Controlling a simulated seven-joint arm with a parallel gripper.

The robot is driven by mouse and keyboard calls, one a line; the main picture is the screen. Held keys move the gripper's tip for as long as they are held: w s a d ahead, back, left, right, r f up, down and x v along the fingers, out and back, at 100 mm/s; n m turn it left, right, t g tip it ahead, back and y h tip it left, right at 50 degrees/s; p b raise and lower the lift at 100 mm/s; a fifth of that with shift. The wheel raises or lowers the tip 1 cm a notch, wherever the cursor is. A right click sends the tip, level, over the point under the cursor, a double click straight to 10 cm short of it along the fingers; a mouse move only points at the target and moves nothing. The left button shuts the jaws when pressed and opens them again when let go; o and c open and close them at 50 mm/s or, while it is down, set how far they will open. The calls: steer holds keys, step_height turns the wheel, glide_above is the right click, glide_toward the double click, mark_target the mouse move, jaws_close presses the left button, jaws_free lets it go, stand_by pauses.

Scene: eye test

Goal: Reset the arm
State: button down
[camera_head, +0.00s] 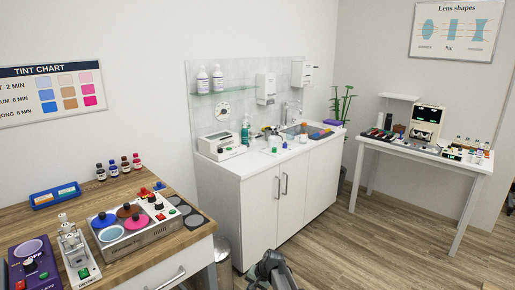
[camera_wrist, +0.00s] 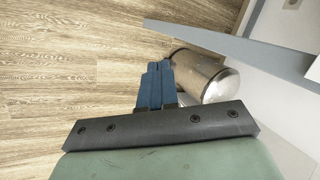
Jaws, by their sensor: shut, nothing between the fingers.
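My gripper (camera_wrist: 157,68) shows in the wrist view with its two blue fingers side by side and touching. It is shut and holds nothing. The fingers point over the wood floor (camera_wrist: 70,60), next to a metal bin (camera_wrist: 222,86) lying just right of them in the picture. I cannot tell whether they touch the bin. In the head view, a dark part of my arm (camera_head: 272,268) shows at the bottom edge, in front of the white cabinet; the fingers cannot be made out there.
The bin (camera_head: 223,262) stands between the wooden bench (camera_head: 150,184) and the white cabinet (camera_head: 258,215). A grey bar (camera_wrist: 235,45) crosses near the bin in the wrist view. A white table (camera_head: 430,155) with instruments stands at right. Floor between cabinet and table is clear.

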steer(key=s+d+f+g+h, duration=0.1)
steer(key=s+d+f, duration=0.35)
steer(key=s, duration=0.35)
steer(key=s+d+f+n+g+h, duration=0.1)
steer(key=s+d+f, duration=0.2)
steer(key=s+f, duration=0.4)
steer(key=s+d+f+g+h, duration=0.15)
steer(key=s+d+f, duration=0.25)
steer(key=s, duration=0.5)
steer(key=s+d+f+n+g, duration=0.1)
steer(key=s+d, duration=0.1)
steer(key=s, duration=0.7)
steer(key=s+d+f+g+h, duration=0.1)
steer(key=s+d+g, duration=0.1)
steer(key=s, duration=0.7)
steer(key=s+d+f+n+g, duration=0.1)
steer(key=s+d, duration=0.3)
steer(key=s, duration=0.5)
steer(key=shift+d+f+n, duration=0.2)
steer(key=shift+f+n, duration=0.1)
steer(key=shift+f, duration=0.3)
